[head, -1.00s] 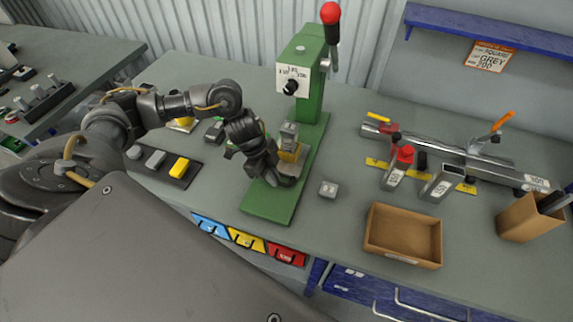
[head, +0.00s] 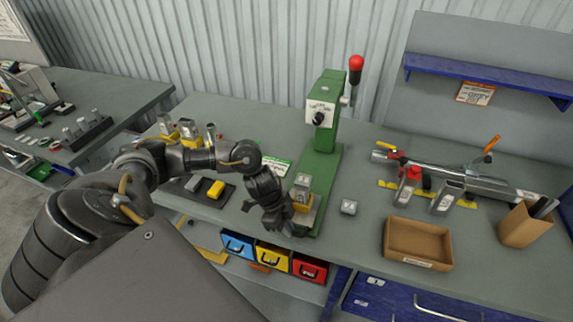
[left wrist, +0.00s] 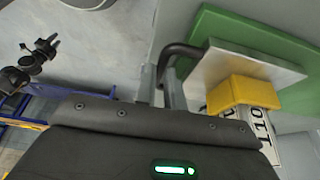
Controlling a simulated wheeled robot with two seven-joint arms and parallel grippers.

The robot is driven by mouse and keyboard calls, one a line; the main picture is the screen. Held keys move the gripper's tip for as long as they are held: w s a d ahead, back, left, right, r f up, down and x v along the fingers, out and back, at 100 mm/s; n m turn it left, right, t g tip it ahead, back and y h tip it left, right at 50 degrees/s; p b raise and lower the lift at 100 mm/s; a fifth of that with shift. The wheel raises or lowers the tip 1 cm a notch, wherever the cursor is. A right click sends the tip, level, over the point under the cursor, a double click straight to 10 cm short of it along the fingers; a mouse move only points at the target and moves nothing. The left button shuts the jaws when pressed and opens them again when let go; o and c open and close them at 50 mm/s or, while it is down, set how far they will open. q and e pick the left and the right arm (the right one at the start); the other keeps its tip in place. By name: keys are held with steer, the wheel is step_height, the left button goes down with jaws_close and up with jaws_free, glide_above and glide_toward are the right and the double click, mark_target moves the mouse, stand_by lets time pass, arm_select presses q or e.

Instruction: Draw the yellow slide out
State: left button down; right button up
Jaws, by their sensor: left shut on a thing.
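The yellow slide (head: 302,199) sits low in front of the green press (head: 322,130), with a grey marked block (head: 302,181) on it. In the left wrist view the yellow part (left wrist: 243,92) rests on a bare metal plate (left wrist: 235,68) with a dark bent handle (left wrist: 178,50). My left gripper (head: 290,228) is at the front end of the slide. In the left wrist view its fingers (left wrist: 162,88) are shut on the handle. A dark jointed part (left wrist: 28,68) at the left there looks like my right arm; its jaw state is unclear.
A small grey block (head: 348,207) lies right of the press. A cardboard tray (head: 418,262) stands further right, with a clamp fixture (head: 470,180) behind. Blue, yellow and red bins (head: 273,256) hang under the front edge. A dark tray (head: 200,190) lies to the left.

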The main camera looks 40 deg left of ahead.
arm_select(q)
steer(key=shift+s+f, duration=0.1)
steer(key=shift+s, duration=0.1)
arm_select(e)
steer(key=shift+w+d, duration=0.15)
steer(key=shift+d, duration=0.15)
arm_select(q)
steer(key=c, duration=1.5)
jaws_free()
steer(key=shift+s+d, duration=0.1)
arm_select(e)
steer(key=shift+s, duration=0.25)
arm_select(q)
steer(key=shift+r, duration=0.2)
